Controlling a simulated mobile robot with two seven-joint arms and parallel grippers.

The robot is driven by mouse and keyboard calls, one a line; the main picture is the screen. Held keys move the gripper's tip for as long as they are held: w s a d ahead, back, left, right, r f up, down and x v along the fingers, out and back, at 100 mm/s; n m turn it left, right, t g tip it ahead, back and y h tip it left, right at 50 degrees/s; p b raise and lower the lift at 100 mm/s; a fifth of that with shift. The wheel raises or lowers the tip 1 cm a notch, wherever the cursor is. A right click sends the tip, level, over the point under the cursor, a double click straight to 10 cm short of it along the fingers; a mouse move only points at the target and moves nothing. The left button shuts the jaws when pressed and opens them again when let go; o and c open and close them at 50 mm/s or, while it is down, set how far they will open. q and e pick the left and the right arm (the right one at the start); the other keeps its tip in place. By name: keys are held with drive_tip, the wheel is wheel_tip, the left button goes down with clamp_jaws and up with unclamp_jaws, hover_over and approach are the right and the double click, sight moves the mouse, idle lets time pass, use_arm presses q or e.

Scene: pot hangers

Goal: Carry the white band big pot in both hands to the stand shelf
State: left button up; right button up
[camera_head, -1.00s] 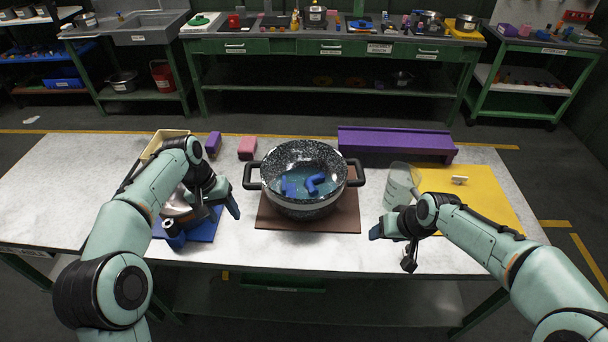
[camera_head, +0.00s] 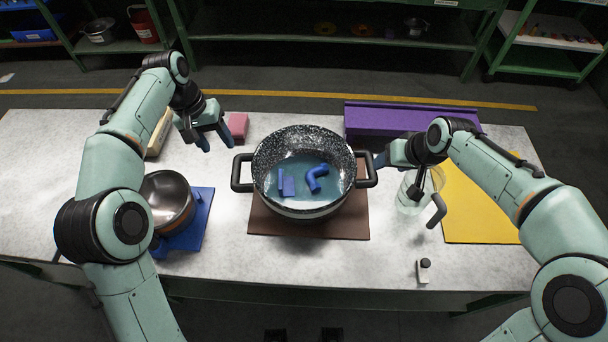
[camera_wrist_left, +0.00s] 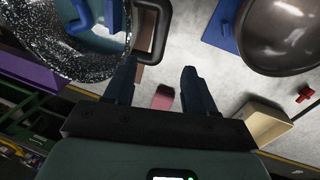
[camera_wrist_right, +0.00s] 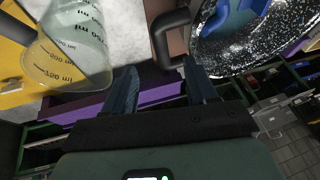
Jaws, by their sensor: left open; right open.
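The big pot (camera_head: 303,217), black speckled with a white band, stands upright on a brown mat (camera_head: 265,222). Blue pipe pieces lie in bluish liquid inside it. My left gripper (camera_head: 217,144) is open and empty, behind and left of the pot's left handle (camera_head: 240,173). In the left wrist view that handle (camera_wrist_left: 163,28) is beyond the left fingertip, apart from it. My right gripper (camera_head: 379,160) is open beside the right handle (camera_head: 371,170). In the right wrist view the handle (camera_wrist_right: 160,42) lies just beyond and between the fingertips; contact cannot be told. I cannot identify the stand shelf.
A clear measuring jug (camera_head: 410,192) stands close to my right gripper, near a yellow mat (camera_head: 480,205). A metal pan (camera_head: 166,200) sits on a blue stand (camera_head: 200,222) at left. A purple bench (camera_head: 410,118) and pink block (camera_head: 238,126) are behind. The front table strip is mostly clear.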

sight(235, 166)
use_arm(q)
drive_tip(key=d+f, duration=0.1)
drive_tip(key=f, duration=0.8)
drive_tip(key=d+f, duration=0.1)
drive_tip(key=f, duration=0.3)
drive_tip(key=shift+w+d+f, duration=0.15)
drive_tip(key=shift+w+d, duration=0.1)
drive_tip(key=shift+d, duration=0.1)
use_arm(e)
drive_tip(key=x, duration=1.3)
drive_tip(key=shift+w+a+f, duration=0.15)
drive_tip(key=shift+w+f, duration=0.05)
drive_tip(key=shift+w, duration=0.1)
use_arm(q)
drive_tip(key=shift+c, duration=0.3)
use_arm(e)
drive_tip(key=shift+c, duration=0.3)
use_arm(q)
clamp_jaws()
use_arm(e)
clamp_jaws()
use_arm(q)
drive_tip(key=shift+w+r, duration=0.15)
drive_tip(key=shift+r, duration=0.2)
use_arm(e)
drive_tip(key=shift+w+r, duration=0.2)
drive_tip(key=shift+r, duration=0.1)
